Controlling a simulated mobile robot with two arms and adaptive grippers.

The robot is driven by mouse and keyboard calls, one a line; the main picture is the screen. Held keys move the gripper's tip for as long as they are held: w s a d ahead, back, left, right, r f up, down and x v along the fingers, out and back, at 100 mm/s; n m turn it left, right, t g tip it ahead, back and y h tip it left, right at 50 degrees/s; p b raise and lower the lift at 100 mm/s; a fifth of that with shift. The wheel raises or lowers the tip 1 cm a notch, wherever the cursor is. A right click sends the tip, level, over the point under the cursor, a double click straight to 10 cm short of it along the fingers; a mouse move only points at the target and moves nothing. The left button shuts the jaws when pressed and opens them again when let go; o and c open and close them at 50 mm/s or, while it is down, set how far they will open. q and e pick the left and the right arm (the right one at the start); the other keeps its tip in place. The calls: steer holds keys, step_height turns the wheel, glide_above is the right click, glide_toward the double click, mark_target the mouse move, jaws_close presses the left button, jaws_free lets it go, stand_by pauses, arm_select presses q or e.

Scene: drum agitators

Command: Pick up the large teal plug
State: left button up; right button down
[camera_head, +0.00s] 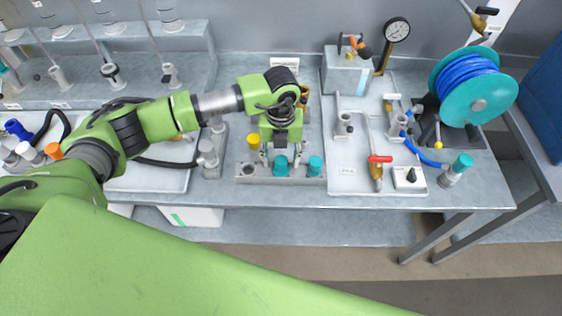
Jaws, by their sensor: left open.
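A grey block (247,180) on the bench carries a row of plugs near the front edge. A teal plug (281,164) stands upright in its middle, and a similar teal plug (315,166) stands at its right end. I cannot tell surely which is the larger. A yellow plug (253,141) stands at the left. My left gripper (280,154) is open and points down just above and behind the middle teal plug, with its fingers to either side. I cannot tell whether they touch anything. My right gripper is not in view.
A teal-capped grey fitting (461,165) stands at the bench's right. A white tray (347,186) holds valves, including one with a red handle (379,159). A teal hose reel (492,97) is farther right. Grey fittings (209,158) stand close left of the block.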

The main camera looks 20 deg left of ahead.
arm_select(q)
steer(key=shift+f, duration=1)
steer(key=c, duration=1.2)
steer(key=shift+c, duration=0.3)
steer(key=shift+r, duration=0.15)
steer(key=shift+w+r, duration=0.1)
steer(key=shift+r, duration=0.45)
steer(key=s+a+r+b, duration=0.7)
steer(key=s+a+r, duration=0.1)
steer(key=a+r, duration=0.3)
steer(key=shift+s+a+r, duration=0.2)
steer(key=shift+r, duration=0.2)
